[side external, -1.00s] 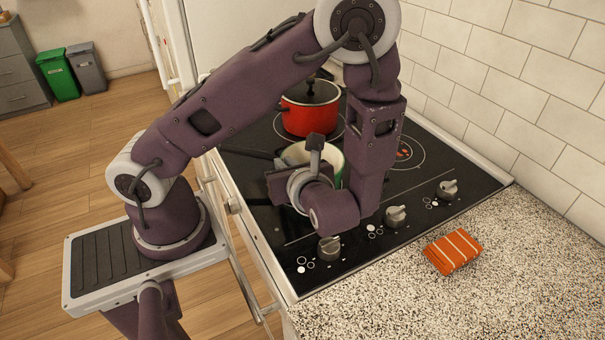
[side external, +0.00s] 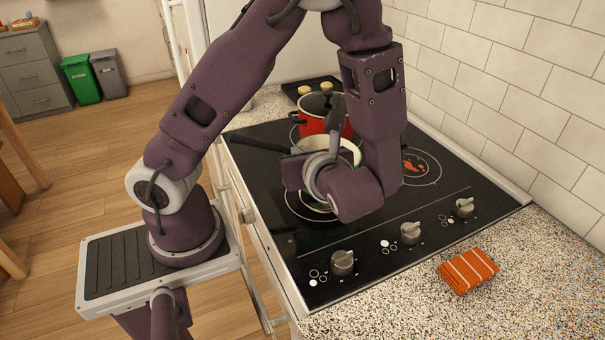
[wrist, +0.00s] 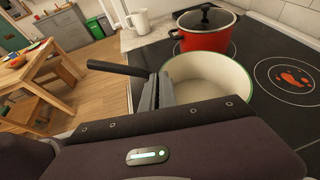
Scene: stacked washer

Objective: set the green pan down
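The green pan (wrist: 207,80) has a cream inside, a green outside and a long black handle (wrist: 115,67). In the wrist view my gripper (wrist: 157,92) has its grey fingers closed about the handle near the pan's wall. In the side view the pan (side external: 349,151) looks level and upright, held over the black cooktop (side external: 275,238), partly hidden behind my wrist. A burner ring (side external: 308,208) shows below it on the picture. The gap under the pan is hidden.
A red pot (side external: 311,122) with a dark lid stands just behind the pan, close to it. A burner ring with a red mark (side external: 415,163) is bare at the right. Knobs (side external: 343,262) line the front.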

